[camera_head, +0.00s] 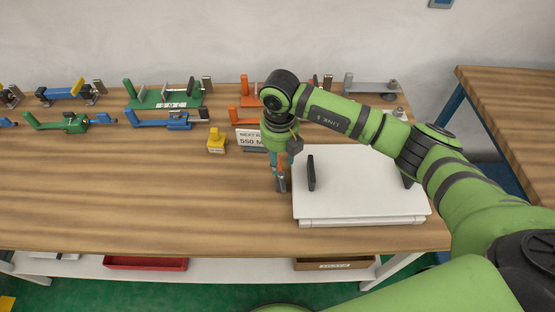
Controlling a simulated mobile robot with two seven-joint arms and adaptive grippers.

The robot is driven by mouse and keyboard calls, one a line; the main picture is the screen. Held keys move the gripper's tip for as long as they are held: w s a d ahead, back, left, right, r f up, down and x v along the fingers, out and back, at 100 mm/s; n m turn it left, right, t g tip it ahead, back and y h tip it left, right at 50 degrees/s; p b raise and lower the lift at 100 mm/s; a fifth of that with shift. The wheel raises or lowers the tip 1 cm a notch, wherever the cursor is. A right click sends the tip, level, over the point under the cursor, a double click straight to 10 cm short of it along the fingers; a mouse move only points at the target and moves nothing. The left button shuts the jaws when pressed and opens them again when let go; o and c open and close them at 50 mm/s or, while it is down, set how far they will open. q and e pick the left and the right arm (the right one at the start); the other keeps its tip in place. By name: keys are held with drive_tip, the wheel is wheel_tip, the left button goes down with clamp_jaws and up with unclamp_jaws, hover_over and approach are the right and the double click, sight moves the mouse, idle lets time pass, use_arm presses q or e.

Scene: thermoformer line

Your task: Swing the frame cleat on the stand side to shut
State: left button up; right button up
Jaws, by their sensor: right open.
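A flat white panel or frame (360,215) lies at the right of the wooden table. A black upright cleat (311,173) stands near its left edge, on the side nearer the small sign stand (250,138). A second black piece (407,181) shows at the panel's right side, partly hidden by my right arm. My right gripper (281,186) points down just left of the panel's left edge. It is open, with nothing seen between its fingers, and appears apart from the left cleat. My left gripper is not in view.
Green, blue and orange clamp-like fixtures (165,97) line the back of the table (120,190). A yellow block (216,141) stands left of the sign. The table's left front is clear. A red tray (146,263) sits on the shelf below; another table (510,110) is at right.

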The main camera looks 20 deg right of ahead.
sight(279, 170)
wheel_tip(279, 170, down, 3)
drive_tip(key=shift+a+r+p, duration=0.1)
drive_tip(key=shift+r+p, duration=0.1)
drive_tip(key=shift+p, duration=0.1)
drive_tip(key=shift+w+f, duration=0.15)
drive_tip(key=shift+f, duration=0.75)
clamp_jaws()
drive_tip(key=shift+a+f+n+b, duration=0.1)
drive_tip(key=shift+f+n+b, duration=0.1)
drive_tip(key=shift+n+b, duration=0.85)
drive_tip(key=n+b, duration=0.3)
drive_tip(key=b, duration=0.1)
drive_tip(key=n+b, duration=0.4)
drive_tip(key=b, duration=0.1)
drive_tip(key=s+n+b, duration=0.1)
drive_tip(key=n+b, duration=0.3)
drive_tip(key=shift+a+n, duration=0.25)
drive_tip(key=shift+a, duration=0.15)
drive_tip(key=shift+s+r+n+b, duration=0.1)
drive_tip(key=shift+n+b, duration=0.55)
drive_tip(key=shift+b, duration=0.15)
drive_tip(key=shift+s+r+n+b, duration=0.1)
drive_tip(key=shift+n+b, duration=0.55)
drive_tip(key=shift+b, duration=0.15)
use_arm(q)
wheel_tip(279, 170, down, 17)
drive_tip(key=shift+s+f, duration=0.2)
